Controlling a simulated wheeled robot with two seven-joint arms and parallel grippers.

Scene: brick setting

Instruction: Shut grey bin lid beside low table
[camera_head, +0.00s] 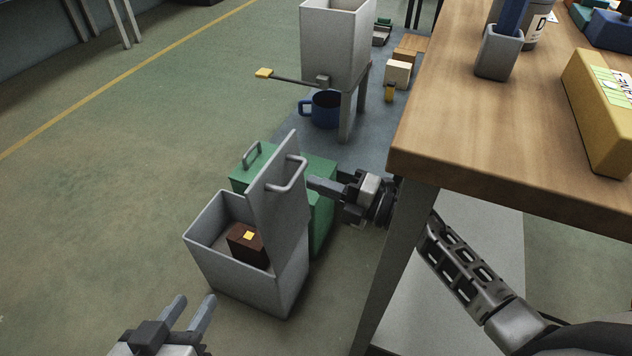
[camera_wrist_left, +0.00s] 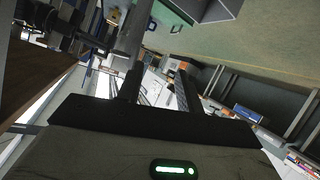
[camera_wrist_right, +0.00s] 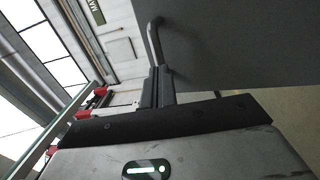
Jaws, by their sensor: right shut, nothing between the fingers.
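The grey bin (camera_head: 240,262) stands on the floor left of the wooden table (camera_head: 480,130). Its lid (camera_head: 278,185) stands up, open, with a bar handle (camera_head: 290,177) on its outer face. A dark brown block with a yellow patch (camera_head: 247,243) lies inside the bin. My right gripper (camera_head: 312,184) is shut and empty beside the lid's outer face, close to the handle. In the right wrist view the fingertips (camera_wrist_right: 155,72) are near the lower end of the handle (camera_wrist_right: 153,40); contact is unclear. My left gripper (camera_head: 192,308) is open and empty, in front of the bin.
A green box (camera_head: 322,205) stands right behind the bin. Further back are a grey hopper on legs (camera_head: 335,45) with a protruding lever (camera_head: 290,79) and a blue mug (camera_head: 322,108). The table leg (camera_head: 395,265) is right of the bin. Floor to the left is clear.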

